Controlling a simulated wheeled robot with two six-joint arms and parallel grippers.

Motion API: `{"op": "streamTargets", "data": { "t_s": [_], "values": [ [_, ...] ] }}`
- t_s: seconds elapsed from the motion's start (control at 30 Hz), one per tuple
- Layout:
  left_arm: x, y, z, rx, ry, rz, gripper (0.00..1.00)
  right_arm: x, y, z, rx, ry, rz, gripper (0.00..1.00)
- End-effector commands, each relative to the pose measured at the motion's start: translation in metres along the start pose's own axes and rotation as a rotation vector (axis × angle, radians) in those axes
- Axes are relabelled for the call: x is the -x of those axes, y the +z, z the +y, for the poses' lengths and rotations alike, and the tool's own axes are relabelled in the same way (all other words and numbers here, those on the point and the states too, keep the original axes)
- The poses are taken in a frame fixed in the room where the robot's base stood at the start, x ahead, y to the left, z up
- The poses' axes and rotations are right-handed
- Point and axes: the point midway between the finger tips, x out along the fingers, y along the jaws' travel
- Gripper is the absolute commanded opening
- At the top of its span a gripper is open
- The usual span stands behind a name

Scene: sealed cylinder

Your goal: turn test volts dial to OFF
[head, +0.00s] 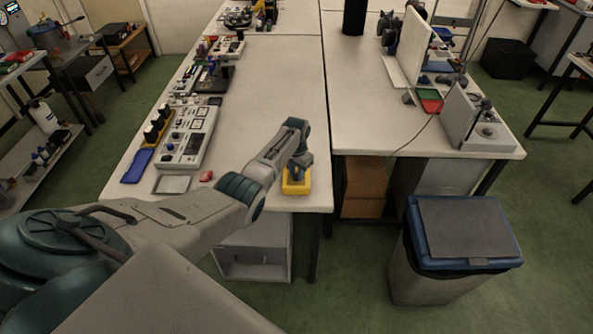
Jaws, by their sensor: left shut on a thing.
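A small yellow box-shaped device (296,187) sits near the front right corner of the left white table in the head view. My left arm reaches in from the left, and my left gripper (299,170) points down onto the top of this device. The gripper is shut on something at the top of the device. The part between its fingers is hidden, and no dial or marking can be read there. A grey instrument panel (187,137) with knobs and buttons lies farther left on the table. My right gripper is not in view.
A red object (207,176), a blue box (137,166) and black-topped items (155,128) lie left of my gripper. A blue-lidded bin (462,235) stands on the floor at right. The tabletop behind the yellow device is clear.

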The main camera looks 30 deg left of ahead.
Motion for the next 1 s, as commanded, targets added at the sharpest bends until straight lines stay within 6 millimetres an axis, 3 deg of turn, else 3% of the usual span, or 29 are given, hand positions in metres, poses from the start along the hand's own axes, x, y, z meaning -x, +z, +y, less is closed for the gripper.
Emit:
{"op": "streamTargets", "data": {
  "t_s": [1.0],
  "values": [
    [0.001, 0.0, -0.002, 0.948, 0.0, 0.002, 0.02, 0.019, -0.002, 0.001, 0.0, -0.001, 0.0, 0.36]
  ]
}}
